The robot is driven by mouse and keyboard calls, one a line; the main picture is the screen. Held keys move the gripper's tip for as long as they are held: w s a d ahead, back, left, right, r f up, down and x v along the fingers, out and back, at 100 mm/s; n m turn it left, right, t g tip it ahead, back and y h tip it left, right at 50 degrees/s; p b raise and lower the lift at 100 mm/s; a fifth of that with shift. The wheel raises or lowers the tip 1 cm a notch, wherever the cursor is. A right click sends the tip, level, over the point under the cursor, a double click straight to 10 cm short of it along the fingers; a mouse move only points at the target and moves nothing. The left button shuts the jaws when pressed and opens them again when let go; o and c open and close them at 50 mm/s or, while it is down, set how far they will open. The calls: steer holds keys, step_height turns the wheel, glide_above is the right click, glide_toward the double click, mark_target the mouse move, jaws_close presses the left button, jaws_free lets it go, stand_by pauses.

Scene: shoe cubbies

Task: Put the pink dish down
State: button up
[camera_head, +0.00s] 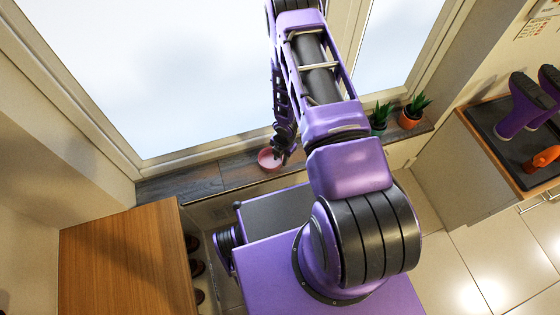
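The pink dish (267,161) is a small round bowl, upright at the dark wooden window sill (205,178). From this angle I cannot tell whether it rests on the sill or is held just above it. My gripper (279,154) points down at the dish's right side, and its fingers overlap the rim in the picture. The fingers are small and dark, so I cannot tell whether they are closed on the rim. My arm hides part of the sill to the right of the dish.
Two potted plants stand on the sill to the right, one in a green pot (378,127) and one in an orange pot (411,119). A wooden cabinet top (120,255) is at lower left. The sill left of the dish is clear.

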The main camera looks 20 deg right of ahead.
step_height(320, 180, up, 8)
steer(key=p, duration=0.1)
steer(key=shift+s+d, duration=0.2)
steer(key=shift+s, duration=0.1)
stand_by(0.3)
